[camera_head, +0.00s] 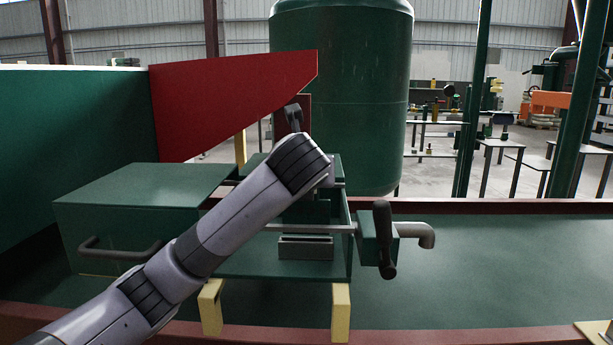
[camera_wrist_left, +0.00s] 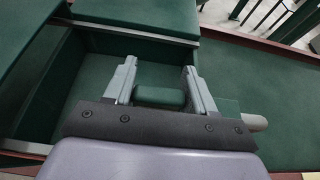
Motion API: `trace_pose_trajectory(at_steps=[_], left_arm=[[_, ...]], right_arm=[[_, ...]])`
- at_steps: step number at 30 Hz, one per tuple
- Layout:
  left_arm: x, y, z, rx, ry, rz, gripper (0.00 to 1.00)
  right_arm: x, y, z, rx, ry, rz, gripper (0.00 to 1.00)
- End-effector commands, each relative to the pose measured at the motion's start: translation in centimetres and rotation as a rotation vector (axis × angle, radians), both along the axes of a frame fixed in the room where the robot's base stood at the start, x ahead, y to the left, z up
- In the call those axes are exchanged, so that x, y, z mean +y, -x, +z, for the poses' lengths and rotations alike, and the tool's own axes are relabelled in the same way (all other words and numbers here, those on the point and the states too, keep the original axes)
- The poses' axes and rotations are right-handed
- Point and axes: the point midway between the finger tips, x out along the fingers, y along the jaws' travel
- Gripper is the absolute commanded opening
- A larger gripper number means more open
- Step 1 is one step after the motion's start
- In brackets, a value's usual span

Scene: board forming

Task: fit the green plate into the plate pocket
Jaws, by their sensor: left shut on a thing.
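In the left wrist view my left gripper (camera_wrist_left: 160,74) has its two grey fingers shut on the sides of a small dark green piece, which I take to be the green plate (camera_wrist_left: 160,97). Part of it is hidden by the gripper's dark mount. Below the fingers is an open green box with a flat floor (camera_wrist_left: 95,75). In the head view my left arm crosses from the lower left, and its wrist hides the gripper and plate. A grey slotted part (camera_head: 305,247) sits low in the open green box; I cannot tell whether it is the plate pocket.
A closed green box (camera_head: 140,200) with a dark handle stands left of the open one. A dark lever (camera_head: 384,240) and a bent grey pipe (camera_head: 416,232) stick out at right. A red panel (camera_head: 235,105) rises behind. The green surface (camera_head: 500,270) at right is clear.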

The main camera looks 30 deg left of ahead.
Motion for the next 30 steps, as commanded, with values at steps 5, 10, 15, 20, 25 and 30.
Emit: trace_pose_trajectory(at_steps=[5, 10, 15, 20, 25, 30], left_arm=[[0.05, 0.01, 0.19, -0.001, -0.001, 0.0, 0.2], [0.07, 0.02, 0.19, -0.002, -0.001, 0.0, 0.2], [0.05, 0.02, 0.07, -0.002, 0.0, 0.0, 0.2], [0.04, 0.01, 0.07, -0.002, 0.0, 0.0, 0.2], [0.04, 0.01, 0.09, -0.002, -0.001, 0.0, 0.2], [0.01, -0.01, 0.05, -0.001, 0.0, 0.0, 0.2]], right_arm=[[0.0, -0.01, 0.42, 0.0, 0.0, 0.0, 0.53], [0.0, -0.01, 0.82, 0.0, 0.0, 0.0, 0.53], [0.0, -0.02, 0.77, 0.0, 0.0, 0.0, 0.53], [0.0, -0.02, 0.76, 0.0, 0.0, 0.0, 0.53], [-0.01, -0.02, 0.77, 0.0, 0.0, 0.0, 0.53], [0.0, -0.02, 0.77, 0.0, 0.0, 0.0, 0.53]])
